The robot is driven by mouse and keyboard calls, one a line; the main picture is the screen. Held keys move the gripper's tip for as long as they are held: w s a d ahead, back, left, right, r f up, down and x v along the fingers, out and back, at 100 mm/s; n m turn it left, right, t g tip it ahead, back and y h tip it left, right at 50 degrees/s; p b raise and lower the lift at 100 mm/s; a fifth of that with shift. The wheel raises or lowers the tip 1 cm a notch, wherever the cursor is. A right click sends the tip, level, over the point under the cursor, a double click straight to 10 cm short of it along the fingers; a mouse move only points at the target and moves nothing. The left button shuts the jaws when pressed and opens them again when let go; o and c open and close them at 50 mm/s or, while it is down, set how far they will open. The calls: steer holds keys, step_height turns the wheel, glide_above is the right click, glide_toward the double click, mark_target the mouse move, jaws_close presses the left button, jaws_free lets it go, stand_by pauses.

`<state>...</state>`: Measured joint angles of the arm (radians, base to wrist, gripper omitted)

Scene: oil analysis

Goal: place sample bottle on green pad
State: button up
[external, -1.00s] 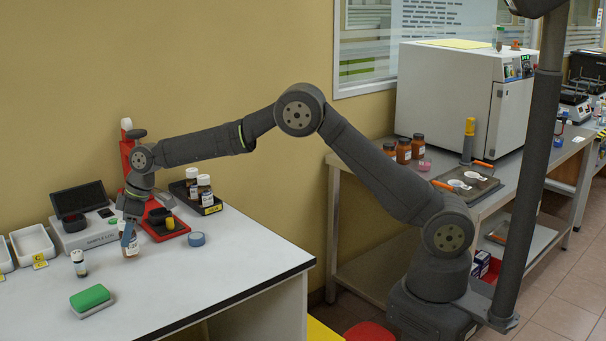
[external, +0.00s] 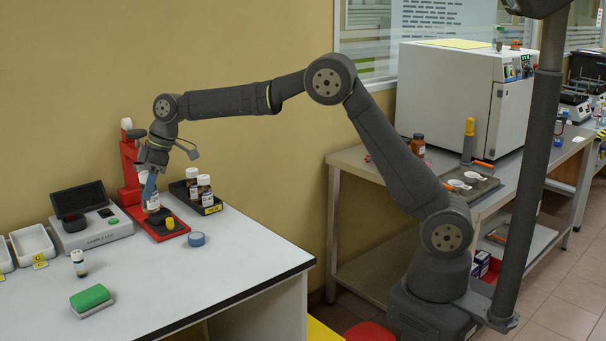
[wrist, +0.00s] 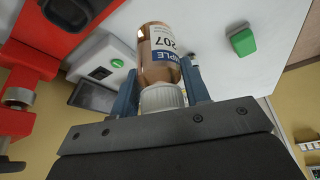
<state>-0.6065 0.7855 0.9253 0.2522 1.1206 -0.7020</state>
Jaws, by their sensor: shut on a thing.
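My gripper (external: 150,190) is shut on the sample bottle (external: 153,203), just in front of the red stand. In the wrist view the bottle (wrist: 160,55) is amber with a white ribbed cap and a white-and-blue label reading 207, and my blue fingers (wrist: 160,92) grip it on both sides near the cap. I cannot tell whether its base touches the stand. The green pad (external: 90,296) lies on a grey base at the table's front left, apart from the bottle and bare. It also shows in the wrist view (wrist: 243,40).
The red stand (external: 131,168) is close beside my gripper. A small vial (external: 78,263) and a grey display unit (external: 92,233) are left. The table's front middle is clear.

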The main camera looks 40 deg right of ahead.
steer(key=s+a+r+n, duration=0.2)
steer(key=s+a+r, duration=0.1)
steer(key=s+a, duration=0.65)
glide_above(101, 289)
step_height(101, 289, down, 7)
steer(key=shift+f, duration=2)
steer(key=shift+f+g, duration=0.15)
steer(key=shift+g, duration=0.15)
steer(key=o, duration=1)
steer(key=v, duration=1.2)
